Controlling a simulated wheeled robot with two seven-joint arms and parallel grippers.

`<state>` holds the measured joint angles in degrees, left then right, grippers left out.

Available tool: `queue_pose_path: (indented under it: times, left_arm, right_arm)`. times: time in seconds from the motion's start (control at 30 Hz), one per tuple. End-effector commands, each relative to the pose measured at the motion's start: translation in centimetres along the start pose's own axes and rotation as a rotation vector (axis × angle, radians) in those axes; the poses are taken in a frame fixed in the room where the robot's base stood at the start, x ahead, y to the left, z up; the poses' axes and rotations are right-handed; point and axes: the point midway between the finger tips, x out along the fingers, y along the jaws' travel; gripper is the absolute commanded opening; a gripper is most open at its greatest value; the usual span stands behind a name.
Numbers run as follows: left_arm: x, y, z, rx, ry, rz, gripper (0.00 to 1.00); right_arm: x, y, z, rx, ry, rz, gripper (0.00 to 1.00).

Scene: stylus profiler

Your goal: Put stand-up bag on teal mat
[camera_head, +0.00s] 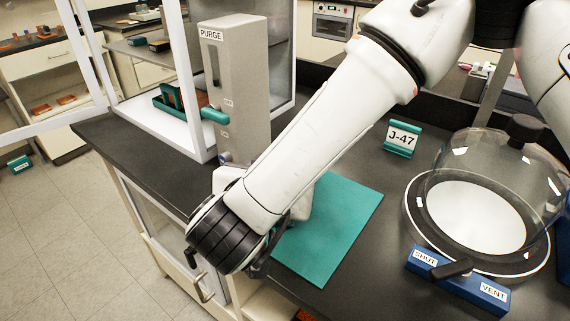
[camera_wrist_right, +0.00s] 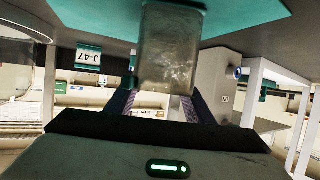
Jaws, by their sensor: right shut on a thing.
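The teal mat (camera_head: 326,230) lies flat on the dark bench, partly covered by my right arm in the head view. It also shows at the top of the right wrist view (camera_wrist_right: 240,14), which is upside down. The stand-up bag (camera_wrist_right: 172,50) is a grey, shiny pouch between the fingers of my right gripper (camera_wrist_right: 160,100), which is shut on it. In the wrist view its far end overlaps the mat; I cannot tell whether it touches. In the head view my forearm and wrist hide the bag and most of the gripper. My left gripper is not in view.
A grey PURGE box (camera_head: 240,90) with a teal lever stands behind the mat. A J-47 sign (camera_head: 402,139) stands to its right. A glass dome (camera_head: 500,190) and a blue SHUT/VENT valve block (camera_head: 458,280) stand farther right. The bench's front-left edge is close to my wrist.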

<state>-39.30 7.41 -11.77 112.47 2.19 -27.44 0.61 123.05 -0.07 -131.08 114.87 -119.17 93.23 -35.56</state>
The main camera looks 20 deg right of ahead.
Motion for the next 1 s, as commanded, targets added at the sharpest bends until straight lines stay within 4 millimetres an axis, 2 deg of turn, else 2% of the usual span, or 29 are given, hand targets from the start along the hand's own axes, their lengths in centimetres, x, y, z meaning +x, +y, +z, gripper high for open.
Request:
queue_pose_path:
  times: [0.2,0.23,0.33,0.73,0.87,1.0]
  left_arm:
    - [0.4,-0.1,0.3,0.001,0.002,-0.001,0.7]
    - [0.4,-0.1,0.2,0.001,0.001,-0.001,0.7]
    - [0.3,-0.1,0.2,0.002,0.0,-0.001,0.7]
    - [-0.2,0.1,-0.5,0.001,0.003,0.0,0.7]
    - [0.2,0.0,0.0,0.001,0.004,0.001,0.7]
    - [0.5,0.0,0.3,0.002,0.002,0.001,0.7]
  right_arm:
    - [0.2,0.0,0.4,0.001,0.001,0.0,0.08]
    - [0.2,0.0,0.4,0.0,0.0,0.0,0.49]
    - [0.1,0.0,0.2,0.0,0.0,0.0,0.66]
    - [-0.2,0.0,-0.4,0.0,0.0,0.0,0.67]
    - [-2.2,-0.1,0.0,-0.003,0.0,-0.005,0.67]
    - [-5.3,-0.1,0.1,-0.003,0.001,-0.006,0.67]
